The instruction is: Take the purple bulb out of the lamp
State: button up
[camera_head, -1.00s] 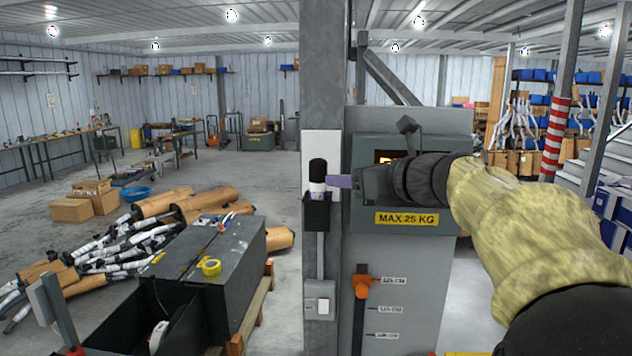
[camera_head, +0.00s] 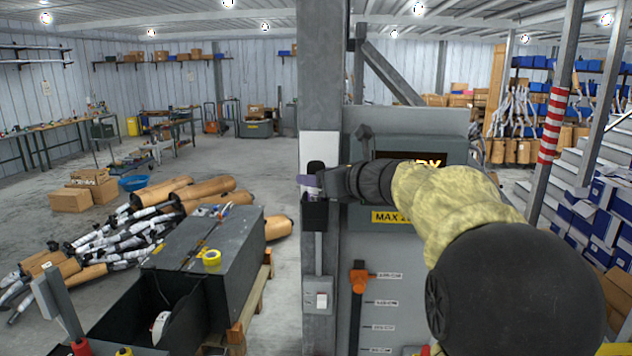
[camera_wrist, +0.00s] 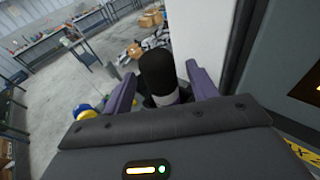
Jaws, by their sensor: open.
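My gripper (camera_head: 310,181) has purple fingers and is open at the grey post. In the wrist view my gripper (camera_wrist: 160,76) has one finger on each side of a black-capped cylinder (camera_wrist: 157,72) with a pale band, apart from it as far as I can see. In the head view this upright cylinder (camera_head: 315,166) stands in a black holder (camera_head: 314,213) on the post, its middle partly hidden by a finger. I can make out no purple bulb and no clear lamp; the only purple I see is on my fingers.
A white panel (camera_wrist: 202,35) is close behind the cylinder. A grey cabinet (camera_head: 403,250) with a lit display stands right of the post. A dark metal bin (camera_head: 212,262) on a pallet and a heap of mufflers (camera_head: 125,228) lie left; floor beyond is open.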

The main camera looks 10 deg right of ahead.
jog(key=shift+x, duration=0.95)
jog(key=shift+s, duration=0.1)
jog(key=shift+d, duration=0.1)
jog(key=c, duration=1.1)
